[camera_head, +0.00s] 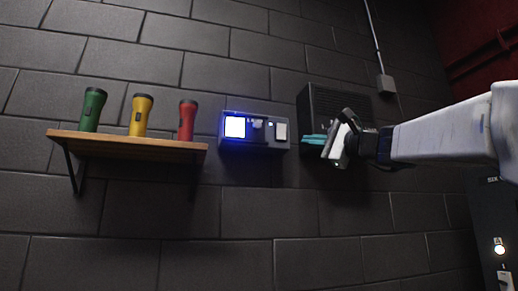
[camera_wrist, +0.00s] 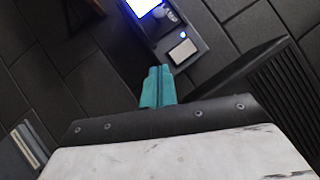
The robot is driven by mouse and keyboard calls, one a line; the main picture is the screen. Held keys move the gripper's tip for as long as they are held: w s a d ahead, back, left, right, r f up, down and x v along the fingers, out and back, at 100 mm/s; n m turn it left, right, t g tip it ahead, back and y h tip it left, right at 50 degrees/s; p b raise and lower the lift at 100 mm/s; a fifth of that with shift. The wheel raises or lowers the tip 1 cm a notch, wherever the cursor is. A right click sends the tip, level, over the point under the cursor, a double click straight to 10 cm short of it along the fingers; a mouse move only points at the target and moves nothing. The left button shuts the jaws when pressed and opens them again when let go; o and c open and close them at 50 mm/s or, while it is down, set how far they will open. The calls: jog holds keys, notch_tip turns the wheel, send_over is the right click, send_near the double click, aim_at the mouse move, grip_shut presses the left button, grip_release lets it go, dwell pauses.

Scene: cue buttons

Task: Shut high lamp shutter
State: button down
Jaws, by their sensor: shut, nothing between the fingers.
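A grey wall unit (camera_head: 256,145) carries a square panel (camera_head: 235,127) glowing white-blue at its left. A small dark knob-like part (camera_head: 257,125) sits in its middle and a pale square (camera_head: 281,132) at its right. I cannot tell which part is the shutter. The wrist view shows the unit at the top, with the glowing panel (camera_wrist: 143,5) cut by the edge and the pale square (camera_wrist: 182,50) nearer. My gripper (camera_head: 304,139) is right of the unit; its teal fingers (camera_wrist: 157,72) are shut and empty, apart from the pale square in the wrist view.
A black ribbed box (camera_head: 318,97) is on the wall behind my gripper. A wooden shelf (camera_head: 125,144) at left holds green (camera_head: 92,108), yellow (camera_head: 140,114) and red (camera_head: 187,119) torches. A dark cabinet (camera_head: 492,215) with a lit button stands lower right. The wall below the unit is bare.

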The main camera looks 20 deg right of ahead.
send_near(271, 131)
jog(key=w+a, duration=0.1)
jog(key=a, duration=0.1)
jog(key=w+a, duration=0.1)
jog(key=shift+w+a+f, duration=0.35)
jog(key=shift+a+r, duration=0.3)
jog(key=shift+a, duration=0.25)
jog(key=shift+a+r, duration=0.35)
jog(key=shift+a, duration=0.25)
jog(key=shift+w+a+r, duration=0.1)
jog(key=shift+a+r, duration=0.1)
jog(key=shift+a, duration=0.3)
